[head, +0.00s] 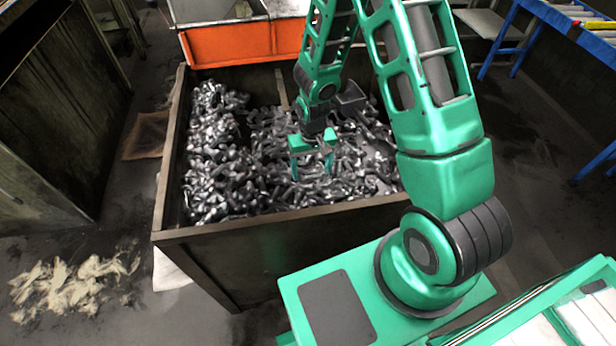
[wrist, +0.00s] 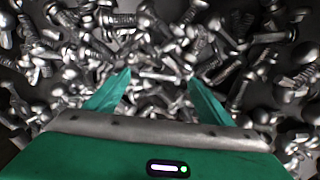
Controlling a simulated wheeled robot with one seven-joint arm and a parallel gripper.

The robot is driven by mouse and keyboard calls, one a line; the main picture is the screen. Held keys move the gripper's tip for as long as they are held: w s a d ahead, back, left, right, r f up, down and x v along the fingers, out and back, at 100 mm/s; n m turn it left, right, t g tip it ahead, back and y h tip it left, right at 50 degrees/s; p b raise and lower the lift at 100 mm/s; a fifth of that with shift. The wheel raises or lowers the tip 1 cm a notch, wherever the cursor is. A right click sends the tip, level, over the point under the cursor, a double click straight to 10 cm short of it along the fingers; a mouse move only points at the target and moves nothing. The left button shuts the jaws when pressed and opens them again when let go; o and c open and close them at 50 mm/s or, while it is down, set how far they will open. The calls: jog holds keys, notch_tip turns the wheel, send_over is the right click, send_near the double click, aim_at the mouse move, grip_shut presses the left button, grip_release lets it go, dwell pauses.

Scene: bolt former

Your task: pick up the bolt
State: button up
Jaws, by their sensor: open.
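Many loose metal bolts (head: 230,170) fill a dark open-topped bin (head: 270,240) in the head view. My green gripper (head: 312,172) is inside the bin's outline, pointing down at the bolts. In the wrist view its two fingers (wrist: 160,82) are spread apart with nothing held between them. Beyond and between the fingertips lie several bolts (wrist: 165,76), jumbled at different angles. Which single bolt is meant cannot be told. Whether the fingertips touch the pile cannot be told.
The bin's walls rise around the bolts. An orange container (head: 230,44) stands behind it. A dark cabinet (head: 55,110) is at the left, and a blue-framed table (head: 530,40) at the upper right. Pale debris (head: 75,283) lies on the floor at the lower left.

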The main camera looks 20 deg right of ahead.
jog(key=shift+f, duration=0.4)
jog(key=c, duration=1.3)
jog(key=shift+r, duration=0.15)
